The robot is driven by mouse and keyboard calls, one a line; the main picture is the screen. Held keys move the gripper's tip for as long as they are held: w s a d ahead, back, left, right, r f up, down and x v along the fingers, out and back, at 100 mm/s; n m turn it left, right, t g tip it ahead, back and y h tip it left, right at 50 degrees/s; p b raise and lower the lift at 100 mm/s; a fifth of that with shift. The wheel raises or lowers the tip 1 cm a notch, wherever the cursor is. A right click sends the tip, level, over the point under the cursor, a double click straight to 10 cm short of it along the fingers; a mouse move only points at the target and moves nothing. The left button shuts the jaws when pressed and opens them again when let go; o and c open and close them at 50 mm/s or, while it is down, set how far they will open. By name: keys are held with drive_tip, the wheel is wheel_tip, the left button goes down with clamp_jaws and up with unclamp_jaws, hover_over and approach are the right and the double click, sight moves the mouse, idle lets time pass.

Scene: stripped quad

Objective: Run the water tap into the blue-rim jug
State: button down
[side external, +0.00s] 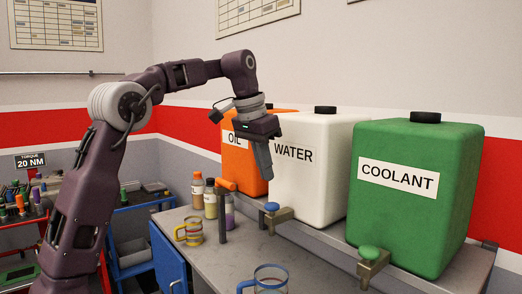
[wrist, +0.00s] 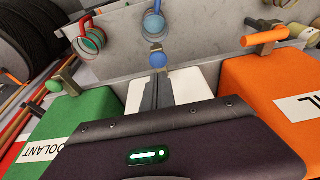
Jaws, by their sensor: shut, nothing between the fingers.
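The blue-rim jug (side external: 270,280) is clear, with a blue handle, and is cut by the bottom edge of the side view. In the wrist view the jug (wrist: 153,27) stands out beyond the water tap. The water tap (side external: 280,215) is brass with a blue knob (side external: 271,207), low on the front of the white WATER tank (side external: 325,175). The knob (wrist: 158,60) also shows just beyond my fingertips in the wrist view. My gripper (side external: 265,178) is shut and empty, pointing down in front of the tank and above the tap. I cannot tell whether water flows.
The green COOLANT tank (side external: 440,215) with its green-knobbed tap (side external: 371,255) stands right; the orange OIL tank (side external: 262,178) with an orange tap handle (side external: 227,185) stands left. A yellow-rim jug (side external: 193,232) and several bottles are on the left. A red-rim jug (wrist: 90,41) shows in the wrist view.

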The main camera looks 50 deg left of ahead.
drive_tip(key=v, duration=0.6)
idle(0.3)
drive_tip(key=s+d+f+t, duration=0.1)
drive_tip(key=s+d+f, duration=0.1)
drive_tip(key=s+d, duration=0.35)
drive_tip(key=s+d+f, duration=0.2)
drive_tip(key=s+d, duration=0.1)
drive_tip(key=s, duration=0.6)
drive_tip(key=s+d+f+t, duration=0.1)
drive_tip(key=s+d+f, duration=0.2)
drive_tip(key=s+f, duration=1)
drive_tip(key=shift+d+f, duration=0.15)
drive_tip(key=shift+f, duration=0.05)
